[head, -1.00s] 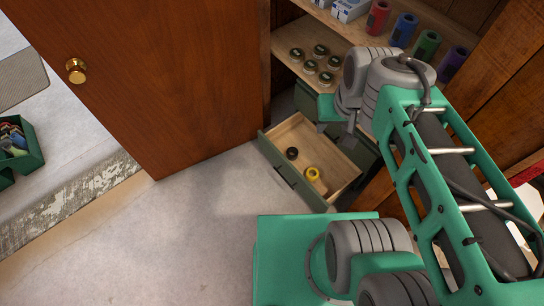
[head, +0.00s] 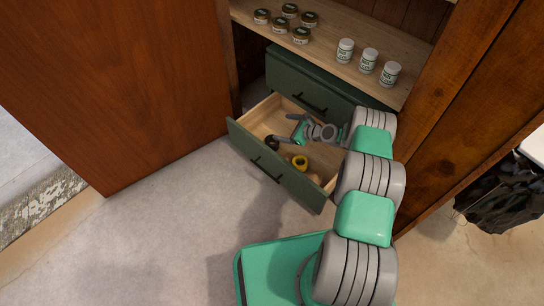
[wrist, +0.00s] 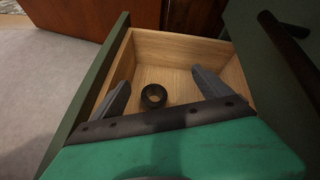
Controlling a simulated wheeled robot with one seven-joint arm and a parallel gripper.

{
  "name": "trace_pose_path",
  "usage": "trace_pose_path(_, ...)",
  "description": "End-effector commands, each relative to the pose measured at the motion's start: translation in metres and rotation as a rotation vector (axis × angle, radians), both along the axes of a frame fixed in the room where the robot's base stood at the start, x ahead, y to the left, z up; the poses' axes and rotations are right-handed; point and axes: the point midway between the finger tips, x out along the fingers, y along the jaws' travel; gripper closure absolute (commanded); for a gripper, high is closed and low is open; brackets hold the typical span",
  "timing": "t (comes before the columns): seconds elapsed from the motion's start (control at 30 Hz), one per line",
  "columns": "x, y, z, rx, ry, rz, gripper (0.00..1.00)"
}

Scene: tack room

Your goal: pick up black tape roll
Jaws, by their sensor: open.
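The black tape roll (wrist: 154,96) lies on the wooden bottom of the open drawer (wrist: 180,47), near the drawer's left end in the head view. In the wrist view it sits between my two spread fingers, nearer the left one. My gripper (head: 284,142) is open and empty, reaching into the drawer. In the head view its fingers partly cover the black tape roll (head: 272,143). I cannot tell how far the fingertips are above the drawer bottom.
A yellow tape roll (head: 300,162) lies in the same drawer, right of the black one. The green drawer front (head: 275,169) borders the near side. Jars (head: 290,11) and white bottles (head: 368,60) stand on the shelf above. A brown door (head: 110,80) stands open at left.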

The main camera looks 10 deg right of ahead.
Motion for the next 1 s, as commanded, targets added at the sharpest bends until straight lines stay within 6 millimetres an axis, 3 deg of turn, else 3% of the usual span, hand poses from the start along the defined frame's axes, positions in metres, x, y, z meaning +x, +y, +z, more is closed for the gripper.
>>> trace_pose_path(0.03, -0.008, -0.003, -0.055, 0.096, 0.027, -0.067, 0.12)
trace_pose_path(0.1, -0.015, -0.005, -0.082, 0.202, 0.05, -0.137, 0.12)
trace_pose_path(0.2, -0.021, -0.006, -0.097, 0.282, 0.067, -0.188, 0.12)
trace_pose_path(0.47, -0.002, 0.012, -0.115, 0.305, 0.075, -0.199, 0.12)
trace_pose_path(0.73, 0.03, 0.036, -0.133, 0.303, 0.076, -0.198, 0.12)
trace_pose_path(1.0, 0.033, 0.038, -0.131, 0.304, 0.077, -0.201, 0.13)
